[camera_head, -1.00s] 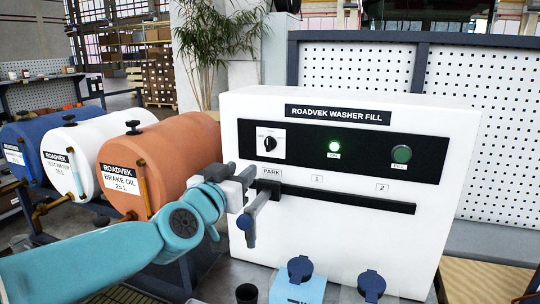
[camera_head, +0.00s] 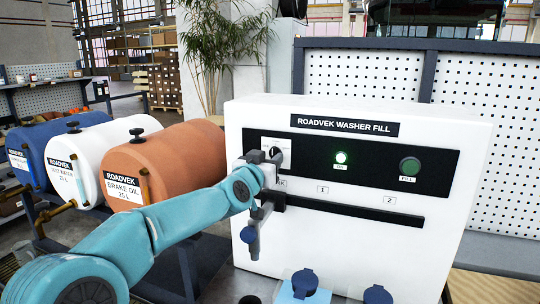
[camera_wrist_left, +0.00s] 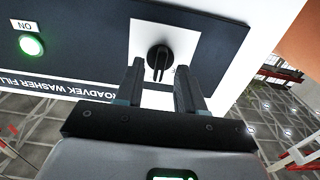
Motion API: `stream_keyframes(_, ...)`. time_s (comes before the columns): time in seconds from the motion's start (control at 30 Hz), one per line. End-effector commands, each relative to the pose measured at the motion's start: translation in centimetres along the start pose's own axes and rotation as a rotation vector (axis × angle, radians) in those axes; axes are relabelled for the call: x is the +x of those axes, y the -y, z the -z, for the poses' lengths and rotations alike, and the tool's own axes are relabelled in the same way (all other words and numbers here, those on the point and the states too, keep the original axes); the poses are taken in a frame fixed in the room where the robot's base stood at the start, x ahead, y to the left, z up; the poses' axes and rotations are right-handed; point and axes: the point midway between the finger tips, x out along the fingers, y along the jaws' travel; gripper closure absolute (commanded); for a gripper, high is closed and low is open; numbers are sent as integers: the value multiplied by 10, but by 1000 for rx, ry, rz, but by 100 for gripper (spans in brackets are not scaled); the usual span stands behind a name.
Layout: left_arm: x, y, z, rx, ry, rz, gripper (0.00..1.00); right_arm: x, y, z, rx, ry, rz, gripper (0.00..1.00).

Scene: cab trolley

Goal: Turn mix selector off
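The mix selector is a black knob (camera_head: 275,153) on a small white plate at the left of the black panel of the white washer fill unit (camera_head: 350,250). The left wrist view shows the knob (camera_wrist_left: 159,58) face on, with its ridge pointing toward the gripper. My left gripper (camera_wrist_left: 158,75) is open, its two dark fingers apart on either side of the knob's line. In the head view the left gripper (camera_head: 266,158) is close in front of the selector and partly covers it. I cannot tell whether the fingers touch it. My right gripper is not in view.
A lit green ON lamp (camera_head: 340,158) and a darker green FILL button (camera_head: 410,167) sit right of the selector. A nozzle (camera_head: 252,236) hangs below the gripper at the PARK end of the slot. Blue caps (camera_head: 304,282) stand in front. An orange drum (camera_head: 180,160) is left.

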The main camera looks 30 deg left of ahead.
Motion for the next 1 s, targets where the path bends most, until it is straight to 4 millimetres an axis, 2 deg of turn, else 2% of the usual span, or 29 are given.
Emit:
stream_keyframes(0.1, 9, 0, -1, 1, 1, 0, 62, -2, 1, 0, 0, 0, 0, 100)
stream_keyframes(0.37, 11, 0, -1, 0, 0, 0, 62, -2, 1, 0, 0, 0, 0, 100)
stream_keyframes(0.4, 11, 0, -1, 0, 0, 0, 65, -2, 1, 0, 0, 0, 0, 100)
stream_keyframes(0.47, 11, 0, -1, 0, 0, 0, 84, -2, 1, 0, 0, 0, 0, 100)
stream_keyframes(0.5, 11, 0, -1, 0, 0, 0, 97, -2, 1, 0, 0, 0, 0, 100)
stream_keyframes(0.53, 11, 0, -1, 0, 0, 0, 100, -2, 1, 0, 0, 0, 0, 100)
stream_keyframes(1.0, 11, 0, -2, -63, 2, 0, 100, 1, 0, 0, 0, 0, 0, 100)
